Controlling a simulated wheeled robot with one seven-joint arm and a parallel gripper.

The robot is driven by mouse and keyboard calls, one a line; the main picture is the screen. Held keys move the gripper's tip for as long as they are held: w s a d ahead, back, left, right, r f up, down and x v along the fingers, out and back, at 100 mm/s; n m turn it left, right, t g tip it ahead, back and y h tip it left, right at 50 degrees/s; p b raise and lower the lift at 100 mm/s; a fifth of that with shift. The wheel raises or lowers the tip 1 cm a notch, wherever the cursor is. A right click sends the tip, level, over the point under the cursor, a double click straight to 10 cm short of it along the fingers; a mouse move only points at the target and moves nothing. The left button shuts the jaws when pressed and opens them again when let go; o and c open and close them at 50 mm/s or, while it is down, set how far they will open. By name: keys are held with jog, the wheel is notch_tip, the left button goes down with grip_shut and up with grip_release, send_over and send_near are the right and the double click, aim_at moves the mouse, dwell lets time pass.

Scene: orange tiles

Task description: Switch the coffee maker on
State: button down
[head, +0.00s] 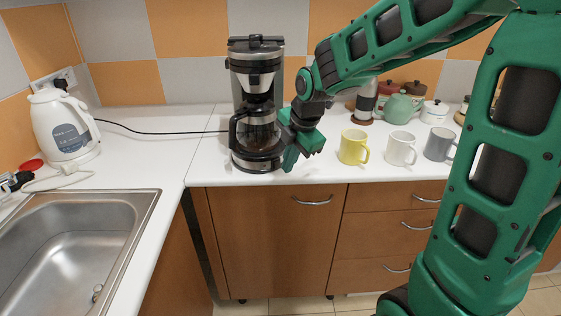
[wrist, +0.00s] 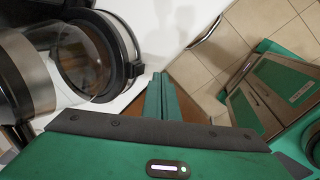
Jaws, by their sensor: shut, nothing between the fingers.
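The coffee maker (head: 253,85) stands upright on the white counter near the corner, silver and black with a glass carafe (head: 257,130) in it. My gripper (head: 288,163) is at the right side of its base, low over the counter's front edge. In the wrist view the fingers (wrist: 161,88) are together and empty, and the coffee maker (wrist: 35,75) fills the left side. The fingertips look close to the base; I cannot tell whether they touch it. The switch is not visible in either view.
A yellow mug (head: 353,147), a white mug (head: 399,149) and a grey mug (head: 438,144) stand right of my gripper. A white kettle (head: 62,125) is at the left, behind the sink (head: 75,240). A black cable (head: 150,132) runs along the counter. Wooden drawers (head: 385,225) are below.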

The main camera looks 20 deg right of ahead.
aim_at(278, 165)
jog(key=v, duration=1)
jog(key=shift+s+d, duration=0.3)
jog(key=shift+s, duration=0.15)
jog(key=shift+s+f, duration=0.2)
jog(key=shift+f, duration=0.5)
jog(key=shift+f, duration=0.1)
jog(key=x, duration=0.3)
jog(key=w+x, duration=0.1)
jog(key=x, duration=0.3)
jog(key=w+x, duration=0.1)
jog(key=x, duration=0.3)
jog(key=shift+w+a+r, duration=0.2)
jog(key=shift+a+r, duration=0.15)
jog(key=shift+r, duration=0.05)
jog(key=shift+w+a, duration=0.15)
jog(key=shift+w, duration=0.4)
